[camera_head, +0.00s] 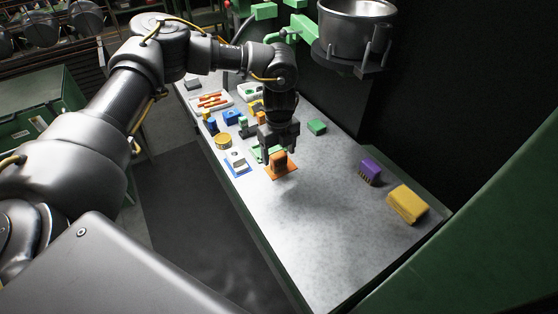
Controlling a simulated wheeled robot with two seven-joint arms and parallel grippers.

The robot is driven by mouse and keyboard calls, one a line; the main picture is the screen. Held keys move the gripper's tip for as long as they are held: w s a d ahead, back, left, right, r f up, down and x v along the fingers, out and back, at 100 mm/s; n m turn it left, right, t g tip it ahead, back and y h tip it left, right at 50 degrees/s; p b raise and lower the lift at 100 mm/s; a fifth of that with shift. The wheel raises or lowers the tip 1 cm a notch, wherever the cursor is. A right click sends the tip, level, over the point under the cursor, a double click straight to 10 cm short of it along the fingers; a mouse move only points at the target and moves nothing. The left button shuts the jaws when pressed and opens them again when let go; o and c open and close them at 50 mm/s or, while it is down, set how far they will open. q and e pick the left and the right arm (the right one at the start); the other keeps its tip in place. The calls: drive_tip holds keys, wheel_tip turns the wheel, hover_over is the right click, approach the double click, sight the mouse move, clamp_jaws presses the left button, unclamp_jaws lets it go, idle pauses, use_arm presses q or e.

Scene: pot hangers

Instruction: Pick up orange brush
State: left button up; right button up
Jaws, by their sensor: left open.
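The orange brush (281,167) stands on the grey table, with a dark patch on its front and a flat orange base. My left gripper (279,152) points down at the brush from above and behind it. Its fingers are open and end close to the brush's top. I cannot tell whether they touch it or straddle it. My right gripper is not in view.
The grey table (330,213) has free room at its front and middle. A purple brush (370,171) and a yellow block (407,204) lie to the right. A metal pot (356,30) hangs above.

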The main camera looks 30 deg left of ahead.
sight(279, 155)
use_arm(q)
drive_tip(key=shift+w+a+f+p, duration=0.1)
drive_tip(key=shift+f+p, duration=0.1)
drive_tip(key=shift+f, duration=0.75)
drive_tip(key=shift+w+a+f+p, duration=0.1)
drive_tip(key=shift+f+p, duration=0.05)
drive_tip(key=shift+f, duration=0.75)
drive_tip(key=c, duration=1.1)
